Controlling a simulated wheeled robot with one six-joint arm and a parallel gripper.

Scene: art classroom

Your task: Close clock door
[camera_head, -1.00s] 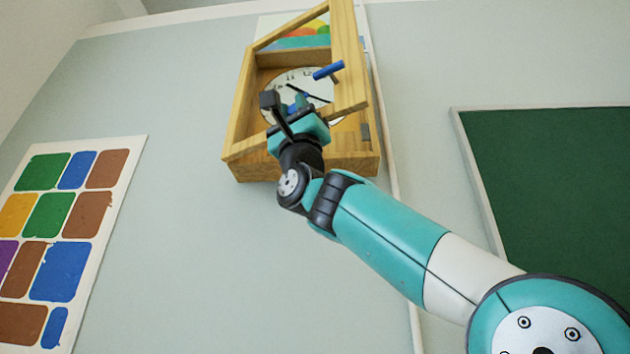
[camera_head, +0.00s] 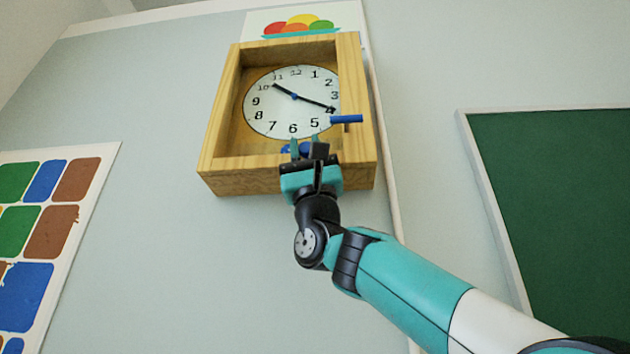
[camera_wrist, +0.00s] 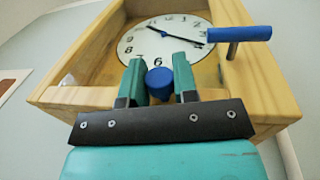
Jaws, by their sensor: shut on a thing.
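The wooden wall clock (camera_head: 225,130) has a white dial (camera_head: 270,105). Its door frame (camera_head: 352,90) lies over the front of the case and looks flush or nearly so; I cannot tell if it is fully shut. A blue handle (camera_head: 346,119) sticks out from the door's right side and also shows in the wrist view (camera_wrist: 238,34). My gripper (camera_head: 305,146) is at the clock's lower edge, below the dial. In the wrist view its teal fingers (camera_wrist: 158,66) are closed on a round blue knob (camera_wrist: 160,82), left of and below the handle.
A poster with coloured blocks (camera_head: 45,220) hangs at left. A green board (camera_head: 560,200) hangs at right. A picture with coloured rounds (camera_head: 300,25) is above and behind the clock. The wall below the clock is bare.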

